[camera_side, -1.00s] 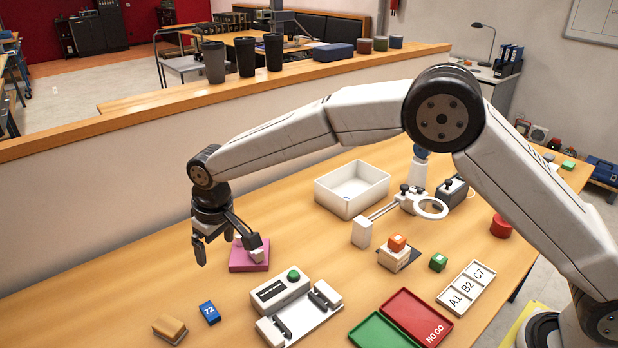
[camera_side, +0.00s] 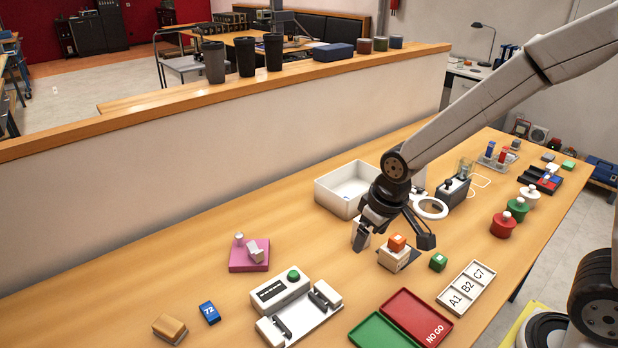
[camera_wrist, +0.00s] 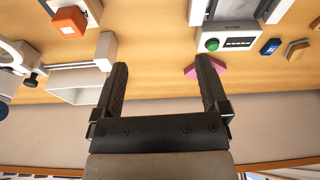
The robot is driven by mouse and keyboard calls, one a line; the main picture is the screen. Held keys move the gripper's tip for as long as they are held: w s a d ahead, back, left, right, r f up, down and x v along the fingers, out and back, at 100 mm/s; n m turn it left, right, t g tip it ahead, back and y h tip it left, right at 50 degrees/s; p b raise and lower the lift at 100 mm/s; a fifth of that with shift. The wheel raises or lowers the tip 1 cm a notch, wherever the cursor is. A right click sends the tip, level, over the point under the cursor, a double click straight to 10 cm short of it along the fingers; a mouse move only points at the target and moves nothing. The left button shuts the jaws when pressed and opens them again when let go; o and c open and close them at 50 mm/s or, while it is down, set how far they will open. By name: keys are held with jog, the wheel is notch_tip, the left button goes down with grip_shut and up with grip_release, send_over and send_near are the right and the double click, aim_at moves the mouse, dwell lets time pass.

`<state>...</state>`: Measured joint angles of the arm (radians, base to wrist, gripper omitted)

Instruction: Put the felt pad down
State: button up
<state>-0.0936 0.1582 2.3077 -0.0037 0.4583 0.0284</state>
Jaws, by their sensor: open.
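My gripper (camera_side: 393,232) is open, with nothing between its fingers; it also shows open and empty in the wrist view (camera_wrist: 162,72). In the side view it hangs above the table by an orange cube (camera_side: 397,242) on a white block (camera_side: 393,259). No piece is plainly recognisable as the felt pad. A flat magenta pad (camera_side: 247,265) lies on the table at left, bearing a small pale peg and a tilted pale piece. The magenta pad is partly hidden by a finger in the wrist view (camera_wrist: 189,71). A tan and brown block (camera_side: 170,328) lies at front left.
A white bin (camera_side: 329,199) stands behind my gripper, beside a ring magnifier (camera_side: 430,208). A fixture with a green button (camera_side: 293,275) and red (camera_side: 417,308) and green (camera_side: 381,334) trays are in front. Bare tabletop lies between the magenta pad and the bin.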

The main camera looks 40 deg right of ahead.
jog(key=s+d+f, duration=0.1)
jog(key=s+d, duration=0.2)
jog(key=s, duration=0.4)
jog(key=shift+d+f+m, duration=0.15)
jog(key=shift+m, duration=0.25)
dwell(0.6)
